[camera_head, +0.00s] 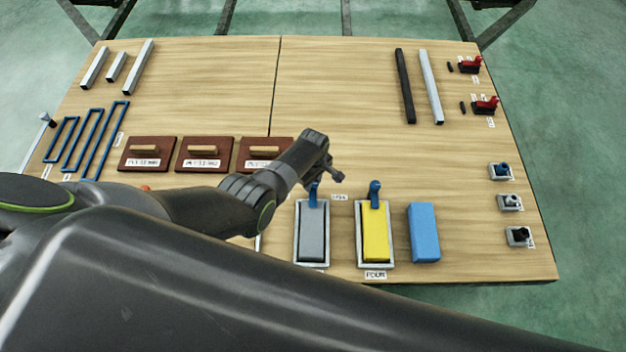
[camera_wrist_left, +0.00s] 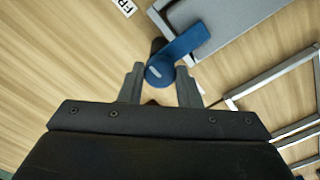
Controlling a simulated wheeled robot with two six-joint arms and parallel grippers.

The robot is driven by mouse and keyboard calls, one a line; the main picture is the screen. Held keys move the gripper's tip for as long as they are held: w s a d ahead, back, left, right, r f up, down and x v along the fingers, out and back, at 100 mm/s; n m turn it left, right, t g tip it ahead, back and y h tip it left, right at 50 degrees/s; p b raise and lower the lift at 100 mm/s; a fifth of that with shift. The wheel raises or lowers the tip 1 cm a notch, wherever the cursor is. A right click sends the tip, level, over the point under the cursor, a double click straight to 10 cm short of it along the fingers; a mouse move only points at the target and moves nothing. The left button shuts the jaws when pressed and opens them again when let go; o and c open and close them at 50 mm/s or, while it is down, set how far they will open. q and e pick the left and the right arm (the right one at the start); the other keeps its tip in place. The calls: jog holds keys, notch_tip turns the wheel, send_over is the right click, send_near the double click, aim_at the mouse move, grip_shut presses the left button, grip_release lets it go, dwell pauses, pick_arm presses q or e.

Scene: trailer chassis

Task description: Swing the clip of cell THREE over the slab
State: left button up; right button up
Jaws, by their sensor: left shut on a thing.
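A grey slab (camera_head: 312,232) lies in a framed cell, and a yellow slab (camera_head: 376,230) lies in the cell to its right, above a label that seems to read FOUR. Each cell has a blue clip at its far end: one by the grey slab (camera_head: 314,190), one by the yellow slab (camera_head: 375,192). My left gripper (camera_head: 336,176) is at the grey slab's clip. In the left wrist view its fingers (camera_wrist_left: 160,80) are shut around the clip's round end, and the clip's arm (camera_wrist_left: 186,42) points up-right across the frame edge toward the grey slab (camera_wrist_left: 230,20). The right gripper is not seen.
A loose blue block (camera_head: 424,232) lies right of the yellow cell. Brown boards with handles (camera_head: 207,155) lie at left. Empty metal frames (camera_wrist_left: 278,78) show in the wrist view. My dark arm hides the near-left table. The table's middle back is clear.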

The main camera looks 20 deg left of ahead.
pick_arm(q)
jog(key=o, duration=1)
jog(key=shift+c, duration=0.2)
jog(key=shift+r, duration=0.1)
jog(key=shift+r, duration=0.3)
notch_tip(320, 180, up, 6)
jog(key=p, duration=0.3)
jog(key=shift+f+p, duration=0.2)
jog(key=shift+p, duration=0.1)
notch_tip(320, 180, up, 11)
jog(key=p, duration=0.2)
jog(key=shift+p, duration=0.3)
